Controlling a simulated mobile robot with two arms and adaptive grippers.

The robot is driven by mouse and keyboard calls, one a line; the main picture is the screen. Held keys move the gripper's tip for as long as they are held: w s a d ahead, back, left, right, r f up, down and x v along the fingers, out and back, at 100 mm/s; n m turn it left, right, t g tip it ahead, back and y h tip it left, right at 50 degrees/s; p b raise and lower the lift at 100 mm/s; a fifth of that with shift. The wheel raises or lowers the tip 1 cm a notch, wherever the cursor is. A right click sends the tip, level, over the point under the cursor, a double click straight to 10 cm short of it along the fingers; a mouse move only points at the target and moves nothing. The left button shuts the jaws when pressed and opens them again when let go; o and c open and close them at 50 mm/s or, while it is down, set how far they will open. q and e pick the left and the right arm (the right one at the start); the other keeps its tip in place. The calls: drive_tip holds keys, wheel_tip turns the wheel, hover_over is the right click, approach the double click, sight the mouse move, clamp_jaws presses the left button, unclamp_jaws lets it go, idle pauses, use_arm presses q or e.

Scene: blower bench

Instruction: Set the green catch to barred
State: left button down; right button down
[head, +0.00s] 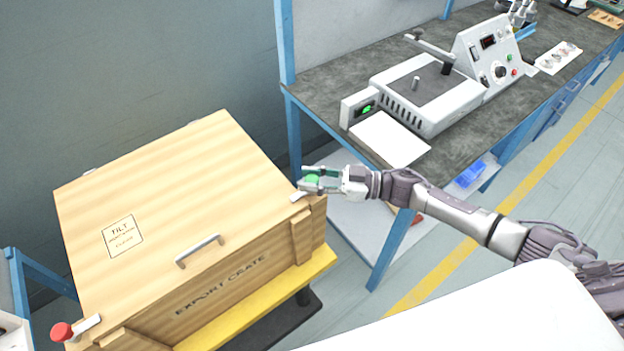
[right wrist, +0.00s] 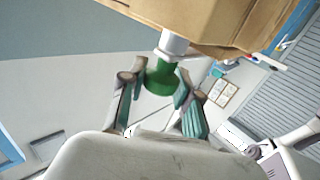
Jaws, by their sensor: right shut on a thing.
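The green catch (head: 312,180) is at the right corner of the wooden export crate (head: 180,165), with its knob out past the lid's edge. My right gripper (head: 308,180) is shut on the green knob, reaching in from the right. In the right wrist view the green knob (right wrist: 158,78) sits between the two fingers, on a pale stem below the crate's edge (right wrist: 215,22). The fingers partly hide the knob in the head view. Any markings by this catch are too small to read. My left gripper is out of view.
A red-knobbed catch (head: 62,331) is at the crate's near left corner, and a metal handle (head: 198,251) is on the lid. A workbench (head: 335,75) with a grey machine (head: 430,85) stands behind my right arm. A blue bench post (head: 287,40) rises close behind the crate.

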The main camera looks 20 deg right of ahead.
drive_tip(key=c, duration=0.8)
unclamp_jaws()
drive_tip(key=v, duration=1.2)
